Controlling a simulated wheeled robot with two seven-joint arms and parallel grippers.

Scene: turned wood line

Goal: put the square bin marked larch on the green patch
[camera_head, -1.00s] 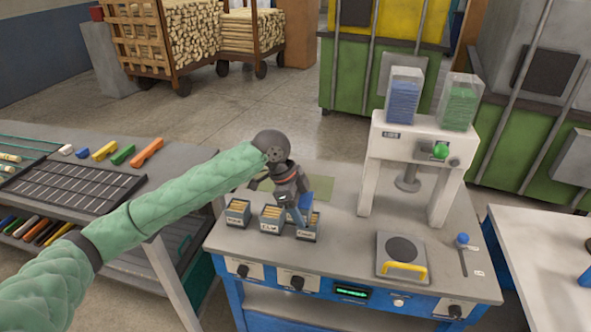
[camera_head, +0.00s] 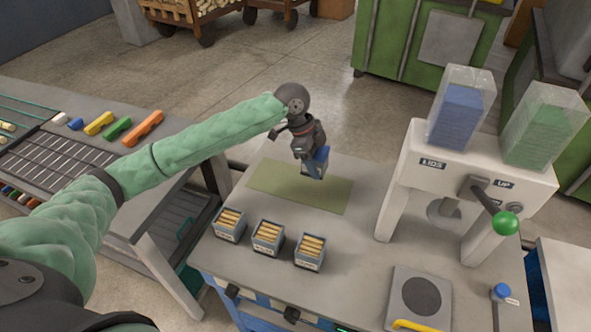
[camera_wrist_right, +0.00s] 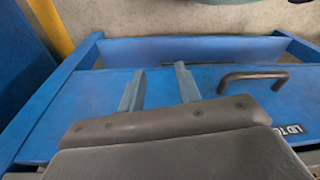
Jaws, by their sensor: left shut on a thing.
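My left gripper (camera_head: 314,158) is shut on a small blue-and-grey thing (camera_head: 318,164), which looks like a bin but is partly hidden by the fingers; no marking on it can be read. It is over the far right part of the green patch (camera_head: 275,184); I cannot tell whether it touches. Three square bins filled with wooden sticks stand in a row in front of the patch: left (camera_head: 229,226), middle (camera_head: 267,238) and right (camera_head: 310,253). Their labels are too small to read. My right gripper (camera_wrist_right: 159,78) has its fingers apart, with nothing between them.
A white lid press (camera_head: 436,172) with a green-knobbed lever stands right of the patch. A round dark plate (camera_head: 421,296) lies at the front right. A rack with coloured blocks (camera_head: 117,128) is on the left. The right wrist view shows a blue surface with a dark handle (camera_wrist_right: 252,77).

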